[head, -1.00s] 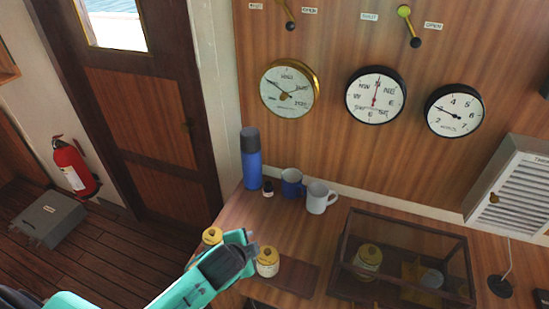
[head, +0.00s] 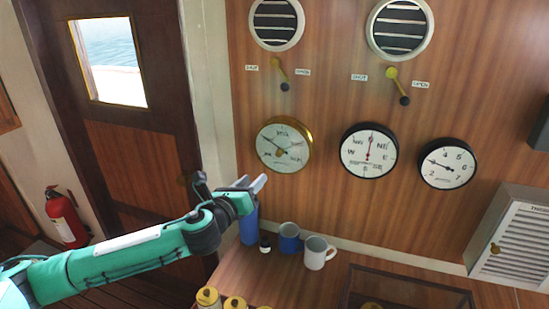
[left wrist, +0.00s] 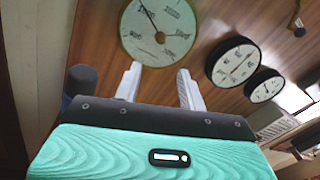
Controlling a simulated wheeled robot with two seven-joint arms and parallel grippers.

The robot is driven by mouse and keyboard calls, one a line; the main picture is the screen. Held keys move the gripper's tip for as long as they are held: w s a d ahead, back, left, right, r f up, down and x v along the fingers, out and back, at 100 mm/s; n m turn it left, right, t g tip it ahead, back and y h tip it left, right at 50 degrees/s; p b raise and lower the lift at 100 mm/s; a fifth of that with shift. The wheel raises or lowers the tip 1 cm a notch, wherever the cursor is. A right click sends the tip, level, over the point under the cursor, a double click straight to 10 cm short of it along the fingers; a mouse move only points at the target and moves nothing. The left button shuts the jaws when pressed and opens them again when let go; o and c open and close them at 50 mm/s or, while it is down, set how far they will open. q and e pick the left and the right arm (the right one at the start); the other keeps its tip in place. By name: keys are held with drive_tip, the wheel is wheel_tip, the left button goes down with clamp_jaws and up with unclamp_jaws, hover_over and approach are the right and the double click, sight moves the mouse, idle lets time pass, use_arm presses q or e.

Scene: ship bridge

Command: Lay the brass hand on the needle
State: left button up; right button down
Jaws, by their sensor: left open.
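The brass-rimmed dial (head: 284,145) hangs on the wood wall, left of two black-rimmed dials. A small brass knob (head: 279,153) sits near its centre. A thin dark needle slants to the upper left on its pale face; I cannot clearly make out the brass hand's pointer. The dial also shows at the top of the left wrist view (left wrist: 178,50), with the knob (left wrist: 160,37) and needle. My left gripper (head: 255,184) is open and empty, below and left of the dial in the head view. Its two pale fingers (left wrist: 160,85) stand apart below the dial in the wrist view. My right gripper is not in view.
A compass-like dial (head: 369,150) and a numbered dial (head: 447,163) hang to the right. Below stand a blue flask (head: 249,228), partly behind my gripper, a blue mug (head: 289,238), a white mug (head: 318,254) and yellow-lidded jars (head: 208,297). Wall before the dials is clear.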

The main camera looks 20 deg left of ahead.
sight(278, 155)
use_arm(q)
drive_tip(key=w+p, duration=0.1)
drive_tip(key=w, duration=0.3)
drive_tip(key=w+d+p, duration=0.1)
drive_tip(key=w+p, duration=0.1)
drive_tip(key=w, duration=0.2)
drive_tip(key=w+d+p, duration=0.1)
drive_tip(key=w+p, duration=0.1)
drive_tip(key=w, duration=0.2)
drive_tip(key=shift+d+r, duration=0.1)
drive_tip(key=shift+r, duration=0.05)
drive_tip(key=shift+w+d+p, duration=0.1)
drive_tip(key=shift+w+p, duration=0.2)
drive_tip(key=shift+w, duration=0.45)
clamp_jaws()
